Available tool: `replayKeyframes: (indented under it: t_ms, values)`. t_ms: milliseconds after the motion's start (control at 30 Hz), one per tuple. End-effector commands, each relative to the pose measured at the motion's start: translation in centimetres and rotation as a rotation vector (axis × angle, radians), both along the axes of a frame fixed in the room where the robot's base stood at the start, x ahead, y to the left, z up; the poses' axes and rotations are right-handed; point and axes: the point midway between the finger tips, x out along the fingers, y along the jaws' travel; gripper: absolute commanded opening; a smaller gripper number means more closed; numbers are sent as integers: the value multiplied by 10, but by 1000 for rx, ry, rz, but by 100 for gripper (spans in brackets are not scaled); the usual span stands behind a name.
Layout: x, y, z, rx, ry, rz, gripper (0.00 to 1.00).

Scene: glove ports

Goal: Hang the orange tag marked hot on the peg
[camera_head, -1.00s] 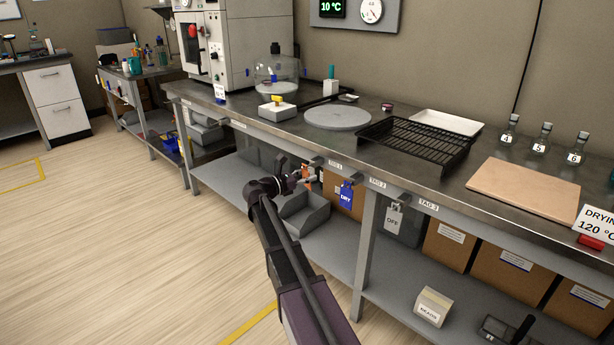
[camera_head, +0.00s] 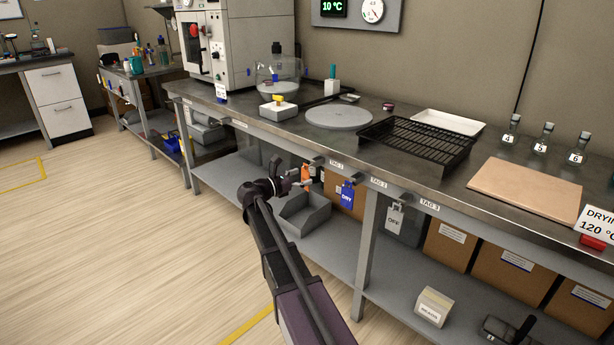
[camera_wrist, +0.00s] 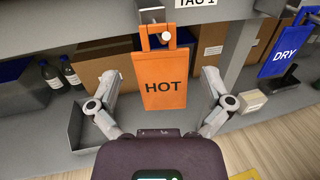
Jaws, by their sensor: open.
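The orange tag marked HOT (camera_wrist: 160,78) hangs upright in the wrist view from a dark hook or peg (camera_wrist: 152,14) under the label TAG 1. It also shows small in the head view (camera_head: 306,174), partly behind my gripper. My gripper (camera_wrist: 160,112) is open, with one finger on each side of the tag's lower part. A gap shows between the tag and each finger. In the head view my gripper (camera_head: 300,184) is just in front of the bench edge, left of the blue DRY tag (camera_head: 347,194).
A grey OFF tag (camera_head: 395,218) hangs farther right, under TAG 3. Below the bench, a grey bin (camera_head: 306,214) and cardboard boxes (camera_head: 449,246) stand on the lower shelf. A bench leg (camera_head: 366,255) stands right of my arm. Open floor lies to the left.

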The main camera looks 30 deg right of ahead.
Motion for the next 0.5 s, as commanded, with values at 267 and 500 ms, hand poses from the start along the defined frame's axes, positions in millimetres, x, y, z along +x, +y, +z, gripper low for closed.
replayKeyframes:
  t_ms: [267, 500]
  values:
    - [-5, 42, 0, 1, 0, 2, 100]
    - [-9, 78, 0, 2, 0, 3, 100]
